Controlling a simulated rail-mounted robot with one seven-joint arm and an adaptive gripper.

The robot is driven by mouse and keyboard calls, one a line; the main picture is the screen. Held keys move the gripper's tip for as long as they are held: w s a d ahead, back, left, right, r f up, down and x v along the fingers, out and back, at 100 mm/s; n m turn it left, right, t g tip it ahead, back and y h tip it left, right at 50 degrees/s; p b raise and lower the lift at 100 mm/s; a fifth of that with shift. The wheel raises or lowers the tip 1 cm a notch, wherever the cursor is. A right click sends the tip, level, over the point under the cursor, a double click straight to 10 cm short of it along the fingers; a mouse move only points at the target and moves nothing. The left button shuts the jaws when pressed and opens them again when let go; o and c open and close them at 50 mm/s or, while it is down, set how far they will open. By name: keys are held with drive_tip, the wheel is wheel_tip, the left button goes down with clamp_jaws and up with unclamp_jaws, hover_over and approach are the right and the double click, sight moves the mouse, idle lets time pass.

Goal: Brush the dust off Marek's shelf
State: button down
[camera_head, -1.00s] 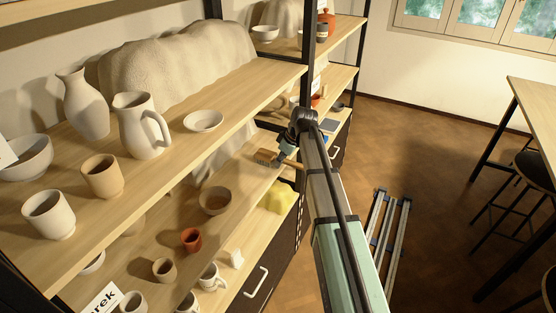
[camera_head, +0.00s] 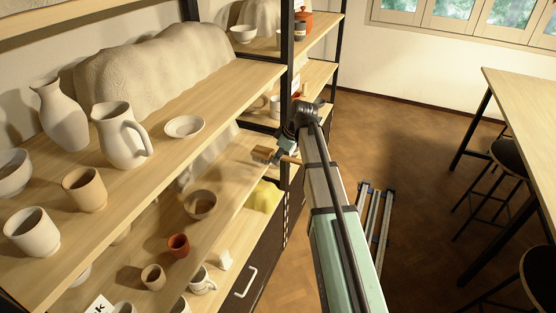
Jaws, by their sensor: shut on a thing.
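Marek's shelf (camera_head: 214,240) appears to be the lower board, with a name card (camera_head: 100,306) cut off at the bottom left edge. A brush (camera_head: 265,154) with a light wooden body is over the far part of this board. My gripper (camera_head: 292,159) is shut on the brush's handle, at the shelf's front edge. My arm hides part of the gripper, and I cannot tell whether the bristles touch the board. Dust is too faint to make out.
A brown bowl (camera_head: 200,204), a red cup (camera_head: 178,245), a small tan cup (camera_head: 153,277), a mug (camera_head: 202,280) and a yellow cloth-like thing (camera_head: 264,196) stand on the lower board. A black post (camera_head: 287,80) rises beside my gripper.

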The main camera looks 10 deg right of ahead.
drive_tip(key=shift+r+p, duration=0.95)
drive_tip(key=shift+r, duration=1.25)
